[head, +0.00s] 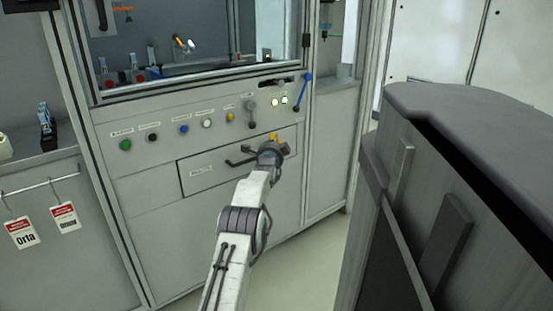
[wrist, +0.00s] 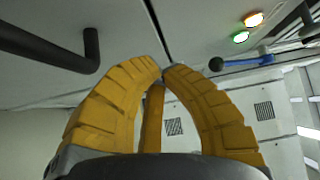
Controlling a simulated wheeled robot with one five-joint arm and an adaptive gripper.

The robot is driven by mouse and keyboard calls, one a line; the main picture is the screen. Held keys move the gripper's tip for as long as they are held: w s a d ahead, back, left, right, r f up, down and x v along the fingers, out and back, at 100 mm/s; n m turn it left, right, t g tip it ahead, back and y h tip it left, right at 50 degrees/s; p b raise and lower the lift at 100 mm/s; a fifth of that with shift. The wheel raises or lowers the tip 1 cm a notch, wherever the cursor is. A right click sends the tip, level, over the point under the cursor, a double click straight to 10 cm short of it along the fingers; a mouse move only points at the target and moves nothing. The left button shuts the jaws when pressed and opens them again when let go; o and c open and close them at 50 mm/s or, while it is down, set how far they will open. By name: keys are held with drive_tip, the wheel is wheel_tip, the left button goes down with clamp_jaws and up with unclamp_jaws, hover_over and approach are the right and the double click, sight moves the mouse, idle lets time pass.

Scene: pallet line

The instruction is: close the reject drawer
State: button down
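The reject drawer (head: 210,172) is a grey panel with a small label, low in the machine front in the head view. A dark edge line surrounds it; I cannot tell whether it stands slightly out. Its dark bar handle (head: 239,156) shows left of my gripper (head: 279,140), and a dark bar, likely this handle (wrist: 92,48), is at upper left in the wrist view. My gripper, with yellow fingers (wrist: 162,70), is in front of the drawer's right part. The fingertips come together with nothing seen between them. A dark seam (wrist: 157,28) runs just beyond the tips. Contact is unclear.
A row of coloured buttons (head: 183,129) and a blue lever (head: 304,88) sit above the drawer. Lit lamps (head: 279,101) are near the lever. A large grey cabinet-like body (head: 470,180) stands at the right. Red-and-white tags (head: 65,217) hang at left. Floor (head: 300,262) is open between.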

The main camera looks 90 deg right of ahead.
drive_tip(key=shift+w, duration=0.2)
drive_tip(key=a+p, duration=0.1)
drive_tip(key=a, duration=0.8)
drive_tip(key=shift+w+a+p, duration=0.3)
drive_tip(key=shift+p, duration=0.05)
idle(0.4)
